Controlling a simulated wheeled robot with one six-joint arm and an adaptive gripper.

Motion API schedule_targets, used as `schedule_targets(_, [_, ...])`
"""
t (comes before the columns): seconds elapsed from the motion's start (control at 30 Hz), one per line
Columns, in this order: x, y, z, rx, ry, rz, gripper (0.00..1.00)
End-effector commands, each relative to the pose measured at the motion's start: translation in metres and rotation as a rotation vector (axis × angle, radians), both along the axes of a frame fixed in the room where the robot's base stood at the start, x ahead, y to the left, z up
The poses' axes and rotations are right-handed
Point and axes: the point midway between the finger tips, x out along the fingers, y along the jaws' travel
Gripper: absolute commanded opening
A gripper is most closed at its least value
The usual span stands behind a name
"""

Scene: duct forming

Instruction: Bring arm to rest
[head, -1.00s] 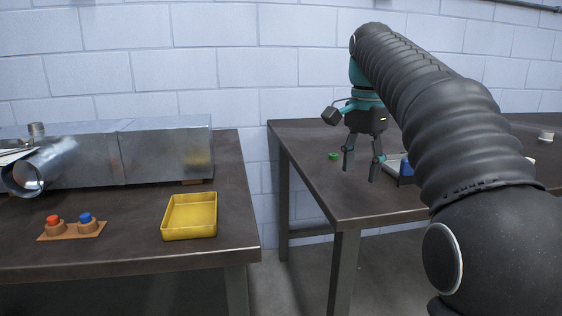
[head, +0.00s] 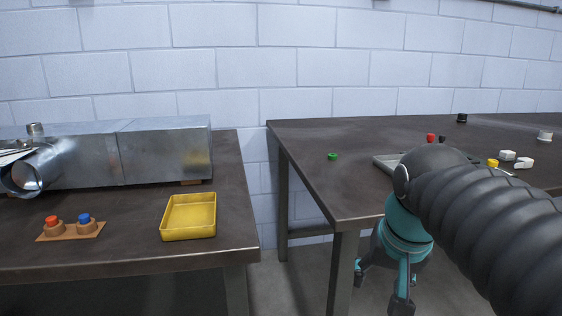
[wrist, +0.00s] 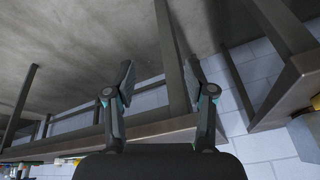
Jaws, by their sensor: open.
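My gripper (head: 383,285) hangs low in front of the right table in the head view, below the tabletop's edge. Its teal wrist and dark fingers point down. In the wrist view my gripper (wrist: 158,85) has its two fingers spread apart with nothing between them. The gripper is open and empty. My dark ribbed arm covers the lower right of the head view and hides part of the right table.
The right table (head: 350,190) holds a green ring (head: 333,156), a grey tray (head: 384,163) partly hidden by my arm, and small red, yellow, white and black parts. The left table (head: 130,235) holds a yellow tray (head: 190,234), metal duct (head: 165,150) and button board (head: 70,233).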

Motion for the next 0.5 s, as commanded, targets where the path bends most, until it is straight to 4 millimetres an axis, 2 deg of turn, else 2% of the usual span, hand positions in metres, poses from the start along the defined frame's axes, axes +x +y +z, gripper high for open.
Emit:
schedule_targets(0.03, [-0.015, 0.0, -0.015, -0.014, -0.022, 0.036, 0.54])
schedule_targets(0.1, [-0.031, 0.0, -0.036, -0.037, -0.051, 0.091, 0.54])
schedule_targets(0.3, [-0.061, 0.0, -0.08, -0.09, -0.112, 0.202, 0.54])
schedule_targets(0.37, [-0.065, 0.001, -0.088, -0.099, -0.12, 0.22, 0.54])
schedule_targets(0.5, [-0.065, 0.001, -0.088, -0.099, -0.12, 0.22, 0.54])
